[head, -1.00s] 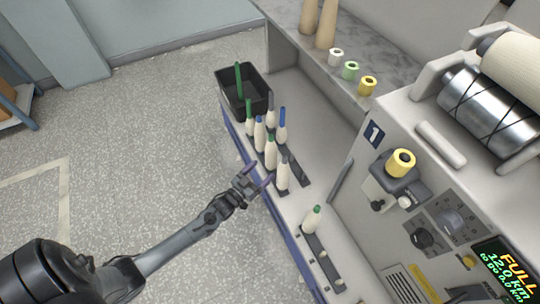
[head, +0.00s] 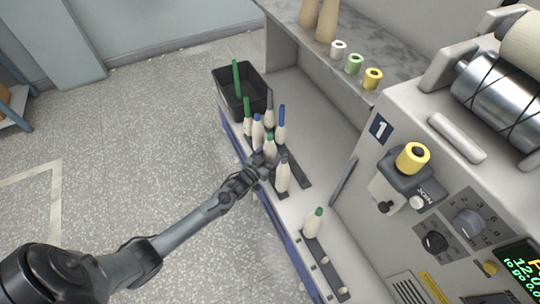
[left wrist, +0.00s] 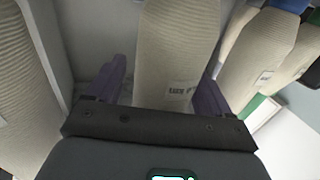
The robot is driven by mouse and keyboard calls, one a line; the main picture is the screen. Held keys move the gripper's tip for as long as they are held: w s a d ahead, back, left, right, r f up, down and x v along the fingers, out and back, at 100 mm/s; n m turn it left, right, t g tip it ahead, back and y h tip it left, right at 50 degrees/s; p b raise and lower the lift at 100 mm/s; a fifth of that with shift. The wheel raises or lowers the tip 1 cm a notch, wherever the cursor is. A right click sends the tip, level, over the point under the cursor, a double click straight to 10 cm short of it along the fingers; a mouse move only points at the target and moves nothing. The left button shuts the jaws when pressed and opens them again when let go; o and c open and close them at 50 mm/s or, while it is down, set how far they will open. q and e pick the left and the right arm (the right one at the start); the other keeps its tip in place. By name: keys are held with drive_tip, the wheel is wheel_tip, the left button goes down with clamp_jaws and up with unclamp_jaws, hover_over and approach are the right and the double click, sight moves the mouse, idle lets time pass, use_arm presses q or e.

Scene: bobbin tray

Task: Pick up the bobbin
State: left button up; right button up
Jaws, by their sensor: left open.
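Several cream bobbins with coloured tips stand upright on dark peg strips on the machine's ledge. Another green-tipped bobbin (head: 313,222) stands apart, nearer the front. My left gripper (head: 262,166) is at the near side of the group, beside the green-tipped and grey-tipped bobbins. In the left wrist view, its purple fingers (left wrist: 160,88) are open on either side of one cream bobbin (left wrist: 178,45) with a small label. That bobbin's tip is out of view there.
A black bin (head: 225,95) with a green tube (head: 237,76) stands at the ledge's far end. Neighbouring bobbins stand close on both sides of the fingers. The machine panel (head: 455,225) rises at the right. Small coloured spools (head: 354,64) sit on the upper shelf.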

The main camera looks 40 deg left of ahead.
use_arm(q)
drive_tip(key=shift+s, duration=0.15)
drive_tip(key=shift+c, duration=0.6)
drive_tip(key=c, duration=1)
drive_tip(key=shift+r, duration=0.1)
